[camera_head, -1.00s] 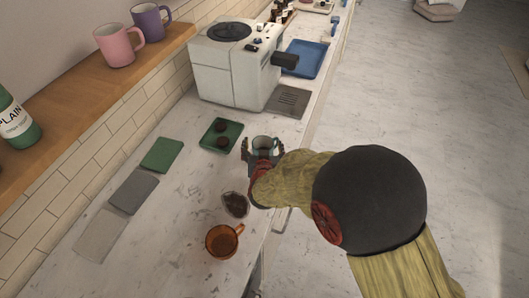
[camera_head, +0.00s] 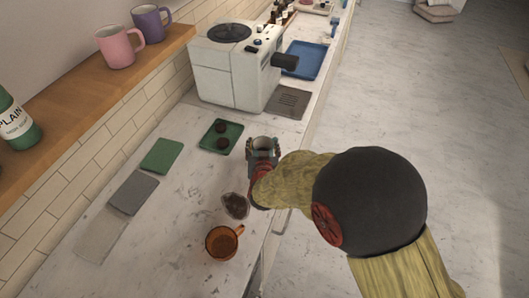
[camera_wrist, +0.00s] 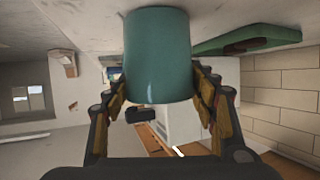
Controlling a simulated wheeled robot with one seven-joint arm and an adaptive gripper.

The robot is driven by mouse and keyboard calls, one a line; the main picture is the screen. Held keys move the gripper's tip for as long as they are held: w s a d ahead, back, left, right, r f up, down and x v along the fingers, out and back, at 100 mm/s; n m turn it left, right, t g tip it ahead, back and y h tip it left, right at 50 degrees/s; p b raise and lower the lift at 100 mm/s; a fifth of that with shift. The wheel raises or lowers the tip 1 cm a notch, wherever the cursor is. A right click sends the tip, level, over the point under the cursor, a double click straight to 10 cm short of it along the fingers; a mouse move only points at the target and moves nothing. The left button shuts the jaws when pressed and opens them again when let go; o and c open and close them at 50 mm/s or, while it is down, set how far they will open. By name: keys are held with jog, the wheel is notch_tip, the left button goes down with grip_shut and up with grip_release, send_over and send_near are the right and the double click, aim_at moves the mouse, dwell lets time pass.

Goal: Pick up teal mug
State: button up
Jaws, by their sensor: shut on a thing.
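The teal mug (camera_wrist: 157,55) fills the upper middle of the wrist view, with a finger against each side. In the head view the mug (camera_head: 263,143) shows its open rim between the fingers, over the counter right of the green tray. My gripper (camera_head: 262,150) is shut on the mug. Its fingers also show in the wrist view (camera_wrist: 158,88). I cannot tell whether the mug's base is touching the counter. The mug's handle is not visible.
A green tray (camera_head: 209,142) with two dark round items lies just left of the mug. An amber mug (camera_head: 222,254) and a small dark dish (camera_head: 235,205) stand nearer on the counter. The white coffee machine (camera_head: 224,78) stands behind. Pink (camera_head: 117,48) and purple (camera_head: 146,25) mugs sit on the shelf.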

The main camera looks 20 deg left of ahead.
jog(key=shift+c, duration=1.2)
jog(key=shift+w+r, duration=0.1)
jog(key=shift+r, duration=0.35)
notch_tip(320, 180, up, 2)
jog(key=shift+r+p, duration=0.2)
jog(key=shift+p, duration=0.3)
jog(key=r+p+v, duration=0.1)
jog(key=v, duration=0.4)
jog(key=r+p+v, duration=0.1)
jog(key=p+v, duration=0.1)
jog(key=v, duration=0.4)
jog(key=w+r+p+v, duration=0.1)
jog(key=v, duration=0.4)
jog(key=shift+s+a+r, duration=0.2)
jog(key=shift+a+r, duration=0.1)
jog(key=shift+r, duration=0.1)
